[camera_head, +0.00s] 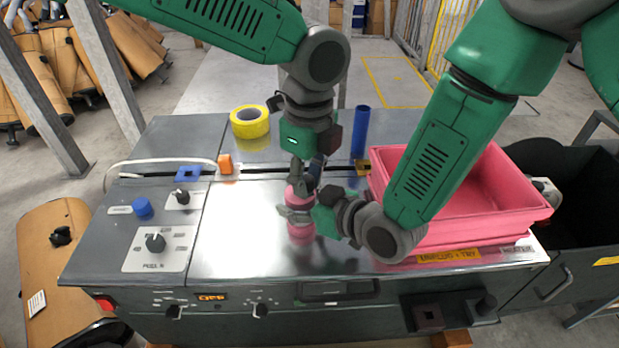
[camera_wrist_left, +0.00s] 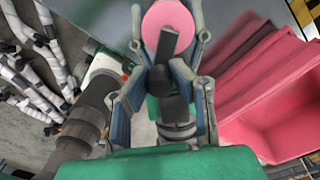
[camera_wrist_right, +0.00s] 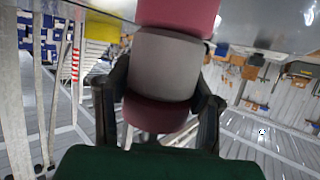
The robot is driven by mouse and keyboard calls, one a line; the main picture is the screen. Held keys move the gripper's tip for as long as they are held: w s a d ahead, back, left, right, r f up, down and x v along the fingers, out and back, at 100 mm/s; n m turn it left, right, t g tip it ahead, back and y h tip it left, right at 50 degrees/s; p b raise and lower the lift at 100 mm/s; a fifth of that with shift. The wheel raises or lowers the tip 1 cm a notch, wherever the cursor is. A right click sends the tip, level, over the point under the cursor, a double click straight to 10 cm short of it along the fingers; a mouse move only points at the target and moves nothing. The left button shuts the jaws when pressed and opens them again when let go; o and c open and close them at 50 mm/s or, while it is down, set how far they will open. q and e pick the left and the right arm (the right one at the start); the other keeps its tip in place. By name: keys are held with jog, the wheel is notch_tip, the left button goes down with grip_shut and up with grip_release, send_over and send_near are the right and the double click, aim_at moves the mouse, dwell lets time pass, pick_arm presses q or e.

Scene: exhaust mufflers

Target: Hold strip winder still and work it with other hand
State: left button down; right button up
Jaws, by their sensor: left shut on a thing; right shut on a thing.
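The strip winder (camera_head: 300,234) is a small pink cylinder with a grey middle band, upright over the steel bench top. In the left wrist view its pink round top (camera_wrist_left: 153,22) carries a dark crank bar and knob. My left gripper (camera_head: 309,175) comes down from above and is shut on the crank knob (camera_wrist_left: 170,85). My right gripper (camera_head: 297,212) comes in from the right and is shut around the grey band (camera_wrist_right: 165,65), which shows between its fingers in the right wrist view. I cannot tell whether the winder's base touches the bench.
A pink bin (camera_head: 470,190) stands right of my grippers on the bench (camera_head: 240,255). A yellow tape roll (camera_head: 249,122), a blue cylinder (camera_head: 361,130) and an orange block (camera_head: 225,164) stand behind. Control knobs are at left. The front middle of the bench is clear.

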pick_arm(q)
jog(key=shift+a+m, duration=0.3)
jog(key=shift+m, duration=0.75)
jog(key=shift+a+m, duration=0.3)
jog(key=shift+m, duration=0.75)
jog(key=c, duration=1.4)
grip_release()
jog(key=shift+s, duration=0.1)
jog(key=shift+o, duration=0.2)
notch_tip(320, 180, up, 12)
jog(key=shift+d, duration=0.2)
